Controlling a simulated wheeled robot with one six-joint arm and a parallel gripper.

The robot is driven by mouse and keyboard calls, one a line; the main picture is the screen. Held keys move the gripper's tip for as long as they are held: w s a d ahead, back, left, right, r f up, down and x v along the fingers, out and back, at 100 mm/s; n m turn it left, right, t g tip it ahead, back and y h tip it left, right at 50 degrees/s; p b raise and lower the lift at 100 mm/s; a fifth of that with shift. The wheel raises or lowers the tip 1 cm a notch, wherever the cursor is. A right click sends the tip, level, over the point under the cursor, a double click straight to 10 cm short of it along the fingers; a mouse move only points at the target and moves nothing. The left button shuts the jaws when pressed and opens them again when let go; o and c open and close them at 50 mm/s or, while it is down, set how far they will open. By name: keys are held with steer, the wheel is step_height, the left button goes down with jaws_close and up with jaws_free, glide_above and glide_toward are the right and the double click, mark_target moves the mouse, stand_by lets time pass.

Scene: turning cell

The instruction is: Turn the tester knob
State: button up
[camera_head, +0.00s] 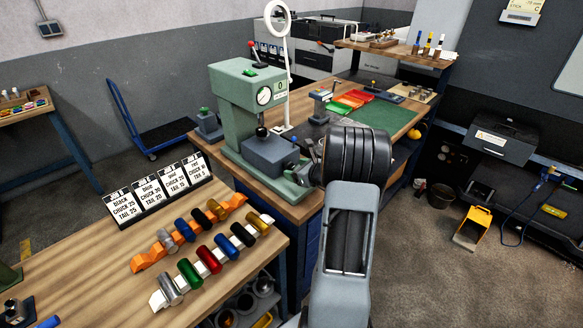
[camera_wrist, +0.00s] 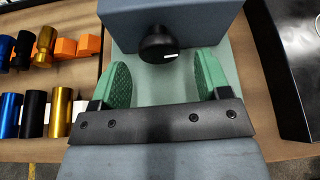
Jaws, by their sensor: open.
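The tester (camera_head: 238,95) is a green machine with a round dial, standing on the wooden bench, with a blue-grey block (camera_head: 270,153) on its base. In the wrist view the tester knob (camera_wrist: 158,45) is black and round with a white mark pointing right. It sits on the near face of the blue-grey block (camera_wrist: 190,14). My gripper (camera_wrist: 162,72) is open, its two green pads apart on either side and a little short of the knob, nothing between them. In the head view my arm largely hides the gripper and I cannot make out the knob.
Racks with coloured cylinders (camera_head: 208,260) and a row of job cards (camera_head: 160,190) are on the front-left table. A dark flat surface (camera_wrist: 295,70) is at the wrist view's right.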

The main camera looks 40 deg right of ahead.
mark_target(291, 168)
steer(key=shift+x, duration=1.65)
